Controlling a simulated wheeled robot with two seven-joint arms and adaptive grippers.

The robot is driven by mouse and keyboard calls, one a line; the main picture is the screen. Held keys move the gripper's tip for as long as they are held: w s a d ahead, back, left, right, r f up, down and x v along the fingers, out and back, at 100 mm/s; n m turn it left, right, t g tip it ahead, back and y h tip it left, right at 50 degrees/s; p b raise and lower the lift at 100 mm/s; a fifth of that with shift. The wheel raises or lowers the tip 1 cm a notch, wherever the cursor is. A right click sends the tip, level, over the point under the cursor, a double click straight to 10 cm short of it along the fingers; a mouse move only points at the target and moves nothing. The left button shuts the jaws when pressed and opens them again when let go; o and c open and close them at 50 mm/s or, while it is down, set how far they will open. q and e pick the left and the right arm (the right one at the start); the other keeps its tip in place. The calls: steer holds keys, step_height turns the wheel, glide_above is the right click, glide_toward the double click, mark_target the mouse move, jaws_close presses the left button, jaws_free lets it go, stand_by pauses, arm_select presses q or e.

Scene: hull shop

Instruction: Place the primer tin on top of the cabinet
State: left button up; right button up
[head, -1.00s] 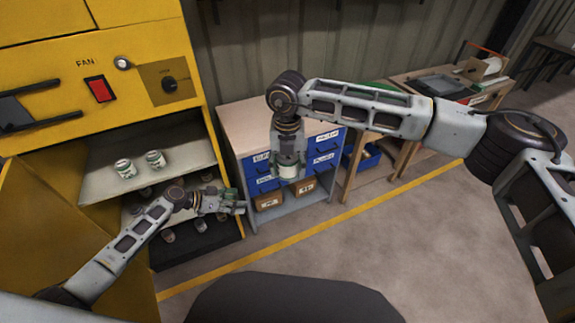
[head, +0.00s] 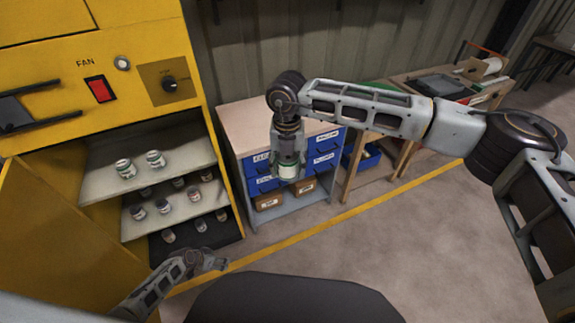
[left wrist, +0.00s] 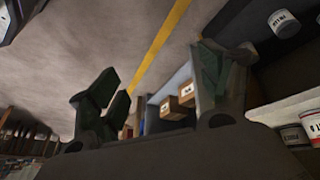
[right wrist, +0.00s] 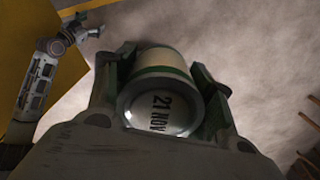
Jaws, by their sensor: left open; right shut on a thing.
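My right gripper (head: 288,158) is shut on a cream-and-green tin (head: 287,172). It holds the tin in front of the blue drawers of the low cabinet, whose pale wooden top (head: 250,125) shows to the left and behind. In the right wrist view the tin (right wrist: 160,105) sits between both fingers, its end marked "21 NOV". Whether it is the primer tin cannot be read. My left gripper (head: 212,262) is open and empty, low in front of the yellow cabinet; its spread fingers show in the left wrist view (left wrist: 160,92).
The open yellow cabinet (head: 45,75) at left holds several tins on its shelves (head: 105,185), its door (head: 40,235) swung out. A workbench (head: 400,85) stands right of the drawers. The floor (head: 350,240) in front is clear.

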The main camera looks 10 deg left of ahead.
arm_select(q)
steer(key=s+d+f+g+y, duration=0.1)
steer(key=s+f, duration=0.4)
steer(key=s, duration=0.6)
steer(key=s+d+f+g+y, duration=0.1)
steer(key=s+f, duration=0.5)
steer(key=s, duration=0.5)
steer(key=s+d+f+g+y, duration=0.1)
steer(key=s+f, duration=0.4)
steer(key=s, duration=0.6)
steer(key=shift+f+y, duration=0.25)
steer(key=shift+y, duration=0.15)
steer(key=shift+w+r, duration=0.1)
steer(key=shift+r, duration=0.1)
